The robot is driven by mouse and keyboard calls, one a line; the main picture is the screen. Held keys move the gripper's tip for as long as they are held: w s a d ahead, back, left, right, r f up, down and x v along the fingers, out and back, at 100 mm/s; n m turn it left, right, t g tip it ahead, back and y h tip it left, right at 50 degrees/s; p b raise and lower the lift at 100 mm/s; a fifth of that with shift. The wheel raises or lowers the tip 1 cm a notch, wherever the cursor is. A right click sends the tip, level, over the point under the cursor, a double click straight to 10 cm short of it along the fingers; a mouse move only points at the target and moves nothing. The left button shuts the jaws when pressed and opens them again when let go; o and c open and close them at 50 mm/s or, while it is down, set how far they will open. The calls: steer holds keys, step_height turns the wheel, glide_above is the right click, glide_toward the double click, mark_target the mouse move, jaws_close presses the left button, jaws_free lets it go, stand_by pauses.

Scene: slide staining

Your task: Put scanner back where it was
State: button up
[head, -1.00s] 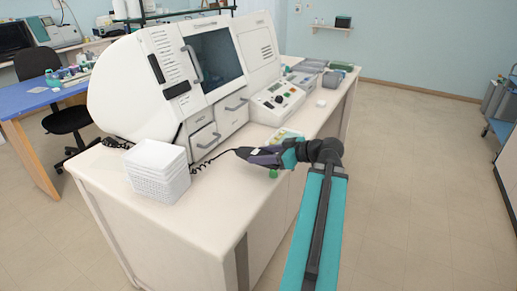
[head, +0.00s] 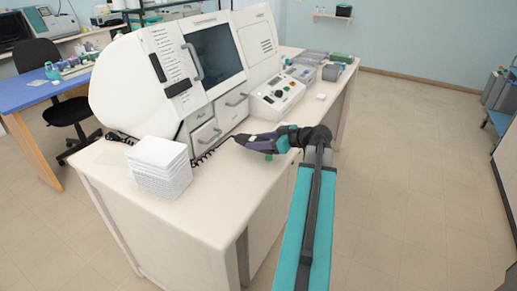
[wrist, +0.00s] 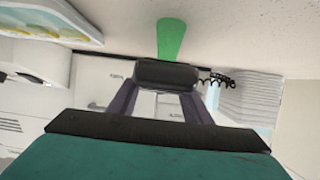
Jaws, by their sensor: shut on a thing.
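My gripper (head: 243,140) is over the bench top, in front of the large white machine. In the wrist view, my gripper (wrist: 165,90) has its two purple-grey fingers closed around a dark block, which appears to be the scanner (wrist: 165,75). A green tapered part (wrist: 171,38) sticks out beyond the block. A green part also shows below my gripper in the head view (head: 269,157). A dark coiled cord (head: 204,158) runs from the machine side towards the fingertips. Most of the scanner is hidden by my fingers in the head view. Its resting place cannot be made out.
The white machine (head: 180,75) stands along the back of the bench (head: 215,205). A control box (head: 275,97) and several grey and green boxes are to the right. The bench front is clear.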

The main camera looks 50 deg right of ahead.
steer(key=shift+f, duration=0.1)
steer(key=shift+f+p, duration=0.7)
steer(key=shift+f, duration=0.95)
steer(key=shift+f, duration=0.15)
steer(key=o, duration=1.2)
steer(key=b+v, duration=0.3)
steer(key=v, duration=0.9)
